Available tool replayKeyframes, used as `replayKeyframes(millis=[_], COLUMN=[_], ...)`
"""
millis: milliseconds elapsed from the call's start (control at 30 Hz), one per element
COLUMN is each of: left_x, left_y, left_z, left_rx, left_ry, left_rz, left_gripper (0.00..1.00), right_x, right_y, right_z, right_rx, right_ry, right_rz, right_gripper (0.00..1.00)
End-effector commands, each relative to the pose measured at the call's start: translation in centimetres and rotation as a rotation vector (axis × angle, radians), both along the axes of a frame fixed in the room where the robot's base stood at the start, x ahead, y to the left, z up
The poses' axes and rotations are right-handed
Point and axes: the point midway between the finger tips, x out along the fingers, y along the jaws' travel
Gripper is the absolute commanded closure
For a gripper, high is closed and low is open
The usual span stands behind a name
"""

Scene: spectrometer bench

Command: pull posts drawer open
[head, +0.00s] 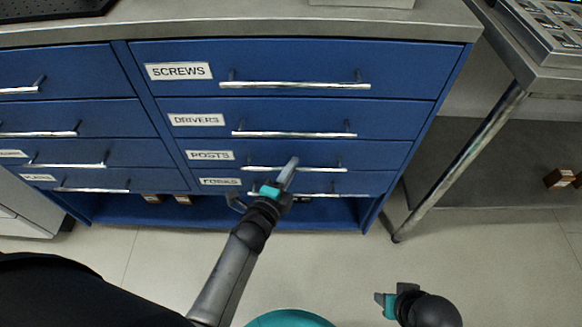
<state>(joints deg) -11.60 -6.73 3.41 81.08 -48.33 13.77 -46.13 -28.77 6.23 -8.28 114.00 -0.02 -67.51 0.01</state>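The posts drawer (375,156) is the third one down in the right column of the blue cabinet, with a white POSTS label (211,155). Its front looks flush with its neighbours. Its silver bar handle (320,169) runs across the front. My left gripper (289,172) reaches up from below, and its fingers overlap the handle near the middle. I cannot tell whether they are closed around the bar or only in front of it. My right gripper (386,304) is low at the bottom right, away from the cabinet, its finger opening unclear.
The screws drawer (420,70) and drivers drawer (405,118) are above, and another drawer (370,183) is just below. A metal table leg (455,168) stands to the right. The floor (335,262) in front of the cabinet is clear.

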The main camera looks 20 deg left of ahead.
Motion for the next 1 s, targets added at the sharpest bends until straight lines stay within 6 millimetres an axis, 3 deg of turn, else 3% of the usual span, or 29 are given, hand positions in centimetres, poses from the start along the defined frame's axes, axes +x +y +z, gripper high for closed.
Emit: replayKeyframes(millis=[133,1000], left_x=[0.01,0.04], left_y=[0.01,0.05], left_z=[0.00,0.02], left_rx=[0.000,0.001], left_ry=[0.000,0.000], left_rz=[0.000,0.001], left_gripper=[1.00,1.00], right_x=[0.00,-0.03], right_y=[0.02,0.00], right_z=[-0.01,-0.05], right_rx=[0.000,0.000], right_ry=[0.000,0.001], right_rz=[0.000,0.000], right_gripper=[0.50,0.50])
